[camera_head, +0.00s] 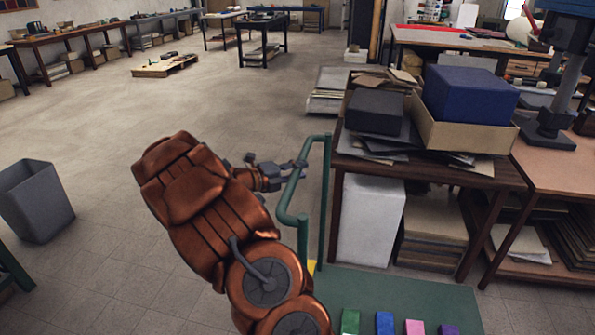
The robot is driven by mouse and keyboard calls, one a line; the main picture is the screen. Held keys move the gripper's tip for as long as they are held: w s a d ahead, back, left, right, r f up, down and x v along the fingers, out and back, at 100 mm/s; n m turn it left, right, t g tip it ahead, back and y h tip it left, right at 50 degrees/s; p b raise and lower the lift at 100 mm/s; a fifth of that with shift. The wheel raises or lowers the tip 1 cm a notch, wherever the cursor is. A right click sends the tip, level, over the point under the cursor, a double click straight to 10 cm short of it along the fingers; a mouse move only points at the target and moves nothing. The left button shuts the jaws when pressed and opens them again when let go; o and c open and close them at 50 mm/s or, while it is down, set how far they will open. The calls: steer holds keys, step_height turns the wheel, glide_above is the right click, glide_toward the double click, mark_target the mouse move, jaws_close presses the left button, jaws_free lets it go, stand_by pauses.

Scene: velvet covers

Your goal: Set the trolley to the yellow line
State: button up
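The trolley has a flat green deck (400,290) at the bottom of the camera_head view and a green tubular handle (327,195) rising at its left end. Colored blocks stand on the deck near the bottom edge: green (350,322), blue (384,323), pink (414,327) and purple (448,329). My gripper (292,169) is at the upper bar of the handle, overlapping it in the picture. I cannot tell whether its fingers are closed around the bar. A small yellow patch (312,266) shows beside the handle's foot; I cannot tell whether it is the yellow line. My arm hides part of the floor there.
A wooden table (430,170) with boxes stands just behind the trolley, and a workbench (560,178) stands to its right. A grey bin (36,200) stands at the left. The floor at left and centre is open, with a pallet (165,66) farther back.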

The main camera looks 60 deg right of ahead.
jaws_close()
stand_by(0.3)
steer(key=w+p, duration=0.1)
steer(key=p, duration=0.1)
steer(key=w+a+p, duration=0.1)
steer(key=w+p, duration=0.1)
steer(key=p, duration=0.1)
steer(key=w+p, duration=0.2)
steer(key=p, duration=0.1)
steer(key=shift+a, duration=0.4)
steer(key=o, duration=0.6)
jaws_free()
steer(key=shift+s, duration=0.1)
steer(key=shift+c, duration=0.2)
